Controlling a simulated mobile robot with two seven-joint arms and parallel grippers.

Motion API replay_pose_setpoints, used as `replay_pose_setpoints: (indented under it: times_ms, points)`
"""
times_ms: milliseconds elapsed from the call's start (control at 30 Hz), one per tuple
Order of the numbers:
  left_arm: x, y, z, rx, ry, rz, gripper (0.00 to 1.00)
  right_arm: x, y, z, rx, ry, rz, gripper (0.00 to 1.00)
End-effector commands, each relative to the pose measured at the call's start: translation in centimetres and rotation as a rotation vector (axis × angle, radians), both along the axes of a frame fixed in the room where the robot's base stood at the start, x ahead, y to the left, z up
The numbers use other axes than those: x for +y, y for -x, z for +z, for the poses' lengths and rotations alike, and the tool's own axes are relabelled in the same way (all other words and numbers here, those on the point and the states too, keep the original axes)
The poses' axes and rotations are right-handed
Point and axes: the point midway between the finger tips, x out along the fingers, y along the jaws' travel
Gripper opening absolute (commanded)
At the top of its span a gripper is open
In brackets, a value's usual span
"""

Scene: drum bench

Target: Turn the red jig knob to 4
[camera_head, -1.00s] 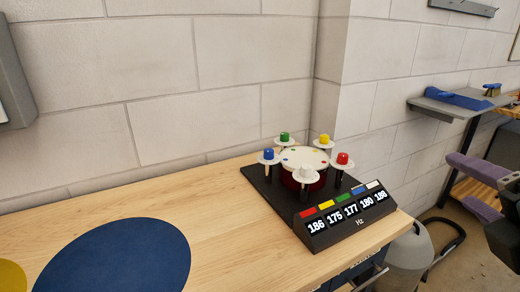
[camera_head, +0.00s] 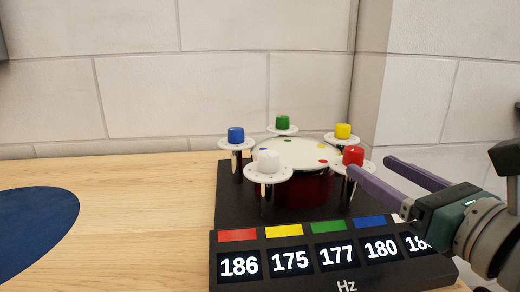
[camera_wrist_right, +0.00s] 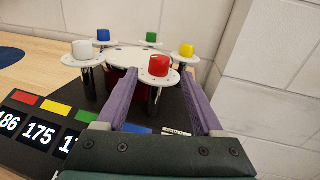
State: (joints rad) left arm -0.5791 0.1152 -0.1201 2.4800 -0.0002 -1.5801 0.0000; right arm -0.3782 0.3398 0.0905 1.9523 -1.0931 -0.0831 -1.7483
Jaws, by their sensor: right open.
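The red jig knob (camera_head: 353,156) stands on a white dial disc on a dark post at the right front of the drum jig. In the right wrist view the red knob (camera_wrist_right: 159,66) sits beyond the fingertips, roughly between their lines. My right gripper (camera_head: 372,174) is open and empty, its purple fingers pointing toward the knob; one fingertip appears close to its post. I cannot tell if they touch. The numbers on the red knob's dial are too small to read. The white drum top (camera_head: 297,152) is in the middle. My left gripper is not in view.
Blue (camera_head: 236,135), green (camera_head: 283,122), yellow (camera_head: 343,131) and white (camera_head: 268,161) knobs surround the drum. The display panel (camera_head: 346,286) in front reads 186, 175, 177, 180, with the last partly covered by my right gripper.

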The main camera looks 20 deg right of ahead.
Motion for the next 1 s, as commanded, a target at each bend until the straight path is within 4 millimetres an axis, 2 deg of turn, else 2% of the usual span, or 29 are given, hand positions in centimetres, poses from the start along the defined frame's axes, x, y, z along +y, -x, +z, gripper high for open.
replay_pose_setpoints:
  times_ms: [300, 500, 700, 967, 1000]
  points:
    - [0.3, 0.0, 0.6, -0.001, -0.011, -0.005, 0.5, -0.3, -5.3, 0.2, -0.002, -0.003, -0.003, 0.68]
    - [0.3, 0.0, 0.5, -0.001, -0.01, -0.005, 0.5, -0.4, -8.0, 0.1, -0.001, -0.004, -0.002, 0.68]
    - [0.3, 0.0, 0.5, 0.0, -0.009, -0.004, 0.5, -0.4, -9.1, 0.1, 0.0, -0.004, -0.002, 0.68]
    - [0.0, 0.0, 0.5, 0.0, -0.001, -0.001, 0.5, -0.4, -9.2, 0.1, 0.0, -0.004, -0.002, 0.68]
    - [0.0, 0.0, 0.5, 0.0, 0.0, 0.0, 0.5, -0.4, -9.2, 0.1, 0.0, -0.004, -0.002, 0.64]
